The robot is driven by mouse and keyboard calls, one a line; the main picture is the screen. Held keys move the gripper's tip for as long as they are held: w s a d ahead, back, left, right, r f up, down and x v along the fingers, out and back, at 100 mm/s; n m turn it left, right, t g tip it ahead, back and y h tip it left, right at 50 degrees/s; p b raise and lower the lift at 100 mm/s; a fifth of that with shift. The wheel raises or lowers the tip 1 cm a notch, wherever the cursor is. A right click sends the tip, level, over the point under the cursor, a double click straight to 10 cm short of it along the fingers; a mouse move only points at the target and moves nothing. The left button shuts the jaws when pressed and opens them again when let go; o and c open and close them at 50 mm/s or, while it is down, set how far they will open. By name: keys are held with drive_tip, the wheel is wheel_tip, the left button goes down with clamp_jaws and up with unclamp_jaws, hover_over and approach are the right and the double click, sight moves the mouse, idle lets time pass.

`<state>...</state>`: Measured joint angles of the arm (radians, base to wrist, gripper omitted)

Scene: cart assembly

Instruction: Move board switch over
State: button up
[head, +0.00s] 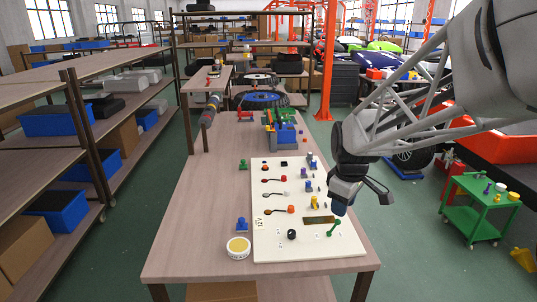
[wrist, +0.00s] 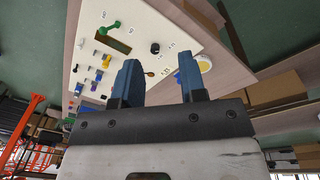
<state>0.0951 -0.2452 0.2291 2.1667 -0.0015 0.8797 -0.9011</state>
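A cream board (head: 264,243) lies on the wooden table, with several small coloured parts on it. A green lever (head: 333,228) stands on its near right part, beside a dark brown slot (head: 318,219). The wrist view also shows the green lever (wrist: 111,28), the slot (wrist: 112,41) and the board (wrist: 172,18). Which part is the switch is not labelled; the green lever looks like one. My gripper (head: 362,202) is above the board's right edge, up and to the right of the lever. Its blue fingers are apart and empty in the wrist view (wrist: 159,77).
A black knob (head: 291,234) is left of the lever. A round yellow-white tub (head: 238,247) and a blue part (head: 242,224) stand left of the board. A blue vise-like block (head: 284,133) stands farther back. The table's left side is mostly clear.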

drive_tip(key=w+d+f+n, duration=0.35)
drive_tip(key=w+f, duration=0.25)
drive_tip(key=w, duration=0.4)
drive_tip(key=n+g, duration=0.1)
drive_tip(key=n, duration=0.4)
hover_over(338, 220)
wheel_tip(338, 220, down, 8)
drive_tip(key=shift+w+d+f, duration=0.1)
drive_tip(key=shift+w+f, duration=0.05)
drive_tip(key=shift+f, duration=0.1)
drive_tip(key=shift+f, duration=0.2)
drive_tip(key=shift+f, duration=3.85)
drive_tip(key=c, duration=0.5)
